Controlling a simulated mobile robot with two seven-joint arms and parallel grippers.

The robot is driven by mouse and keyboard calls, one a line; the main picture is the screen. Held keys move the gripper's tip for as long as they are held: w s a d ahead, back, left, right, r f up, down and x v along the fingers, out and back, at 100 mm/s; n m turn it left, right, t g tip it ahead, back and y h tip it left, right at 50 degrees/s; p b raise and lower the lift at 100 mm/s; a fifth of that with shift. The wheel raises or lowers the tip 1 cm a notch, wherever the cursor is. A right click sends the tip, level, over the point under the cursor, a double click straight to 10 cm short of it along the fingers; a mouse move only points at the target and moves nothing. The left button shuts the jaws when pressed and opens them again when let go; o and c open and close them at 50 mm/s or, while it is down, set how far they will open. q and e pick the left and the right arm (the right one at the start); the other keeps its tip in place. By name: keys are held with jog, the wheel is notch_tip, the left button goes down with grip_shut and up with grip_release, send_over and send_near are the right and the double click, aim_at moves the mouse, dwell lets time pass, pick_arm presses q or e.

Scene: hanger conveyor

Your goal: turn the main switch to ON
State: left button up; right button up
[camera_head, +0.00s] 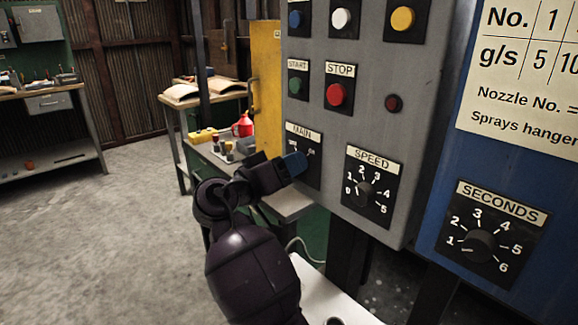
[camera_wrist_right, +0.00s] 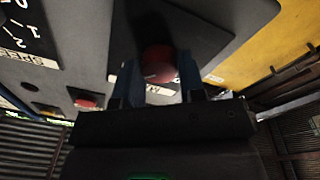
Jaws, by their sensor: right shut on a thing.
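The MAIN switch plate (camera_head: 310,172) is on the grey control panel (camera_head: 330,130), below the START and STOP buttons. My right gripper (camera_head: 293,165) is at this plate and hides the switch knob in the head view. In the right wrist view, the red switch knob (camera_wrist_right: 158,63) is between the two blue fingers of my right gripper (camera_wrist_right: 157,82), which is shut on it. The small marks by the knob are too small and covered to read, so I cannot tell which way it points. My left gripper is not in view.
The green START button (camera_head: 296,86), red STOP button (camera_head: 337,95) and SPEED dial (camera_head: 365,194) are close around the gripper. A blue panel with a SECONDS dial (camera_head: 480,245) stands to the right. A workbench (camera_head: 215,158) is behind on the left; the floor at left is clear.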

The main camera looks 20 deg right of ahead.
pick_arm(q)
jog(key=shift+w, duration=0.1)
pick_arm(e)
jog(key=o, duration=0.9)
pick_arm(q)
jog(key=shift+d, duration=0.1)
